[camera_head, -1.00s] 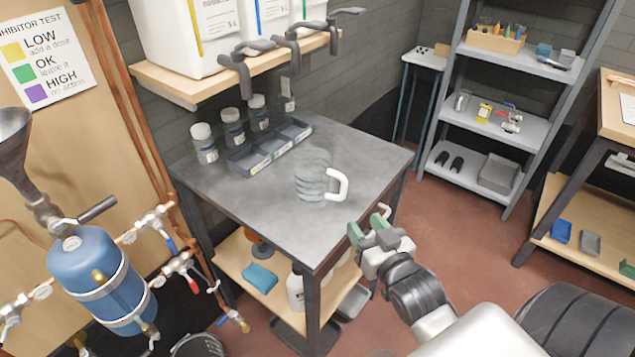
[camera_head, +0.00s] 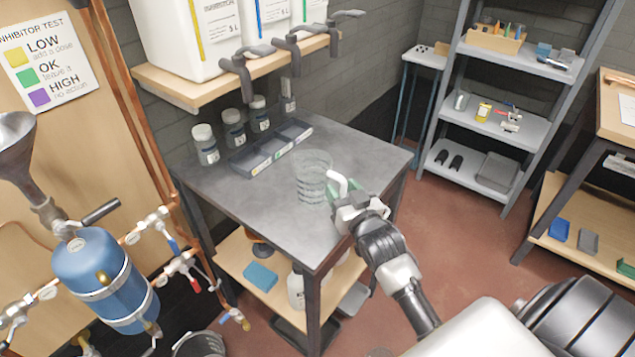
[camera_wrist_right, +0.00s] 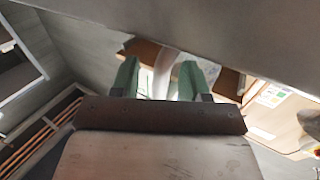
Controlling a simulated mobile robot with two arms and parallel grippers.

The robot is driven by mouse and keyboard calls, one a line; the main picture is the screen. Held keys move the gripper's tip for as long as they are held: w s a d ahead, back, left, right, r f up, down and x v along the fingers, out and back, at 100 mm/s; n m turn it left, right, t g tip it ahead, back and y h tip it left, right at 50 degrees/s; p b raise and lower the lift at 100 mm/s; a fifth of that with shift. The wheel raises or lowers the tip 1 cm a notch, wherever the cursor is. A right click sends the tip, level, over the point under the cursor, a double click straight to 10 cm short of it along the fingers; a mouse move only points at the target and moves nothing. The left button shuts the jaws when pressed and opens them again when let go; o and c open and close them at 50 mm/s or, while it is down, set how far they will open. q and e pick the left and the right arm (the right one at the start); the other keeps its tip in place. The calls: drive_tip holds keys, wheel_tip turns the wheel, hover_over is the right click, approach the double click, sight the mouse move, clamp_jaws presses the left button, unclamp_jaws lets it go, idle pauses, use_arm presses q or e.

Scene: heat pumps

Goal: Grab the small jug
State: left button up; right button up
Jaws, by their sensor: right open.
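The small jug (camera_head: 312,178) is clear with faint markings and has a white handle (camera_head: 338,181) on its right side. It stands upright on the grey worktop (camera_head: 245,200), near the right edge. My right gripper (camera_head: 342,190) is at the handle, with its green fingertips partly hidden behind it. In the right wrist view my right gripper (camera_wrist_right: 158,80) is open, and the pale handle (camera_wrist_right: 163,72) shows between its two green fingers. Whether the fingers touch the handle cannot be told. My left gripper is not in view.
Several lidded bottles (camera_head: 234,128) and a divided grey tray (camera_head: 270,148) stand at the back of the worktop. A wooden shelf (camera_head: 215,85) with large white containers and taps hangs above. The front of the worktop is bare.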

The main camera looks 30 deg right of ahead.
drive_tip(key=shift+s, duration=0.1)
clamp_jaws()
drive_tip(key=shift+r, duration=0.15)
